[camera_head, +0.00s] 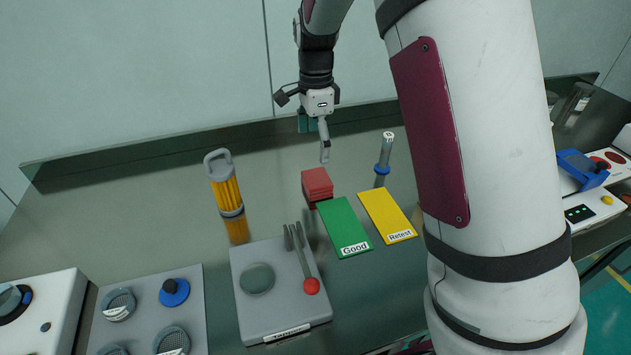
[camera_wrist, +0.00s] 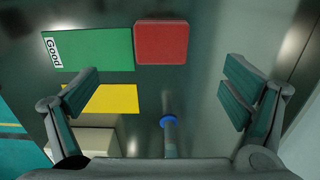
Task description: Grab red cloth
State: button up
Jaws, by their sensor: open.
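The red cloth (camera_head: 317,181) is a small folded, block-like stack on the dark reflective table, just behind the green "Good" mat. In the wrist view the red cloth (camera_wrist: 161,42) shows as a rounded square beyond the fingertips, near the top middle. My gripper (camera_head: 313,142) is above the table, behind and above the cloth, apart from it. In the wrist view its two fingers (camera_wrist: 160,92) are spread wide with nothing between them.
A green mat (camera_head: 344,227) and a yellow "Retest" mat (camera_head: 387,215) lie in front. A silver tool with a blue ring (camera_head: 382,168) stands right of the cloth. A yellow cylinder (camera_head: 226,185) stands left. A grey tray (camera_head: 281,322) with tongs is nearer.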

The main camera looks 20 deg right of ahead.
aim_at(317, 178)
notch_tip(317, 178, down, 7)
jog(key=shift+f, duration=0.1)
jog(key=shift+w+d+f+p, duration=0.1)
jog(key=shift+f+p, duration=0.1)
jog(key=shift+f, duration=1.05)
jog(key=shift+w+d+f+p, duration=0.1)
jog(key=shift+f+p, duration=0.1)
jog(key=shift+f, duration=1)
jog(key=c, duration=1.2)
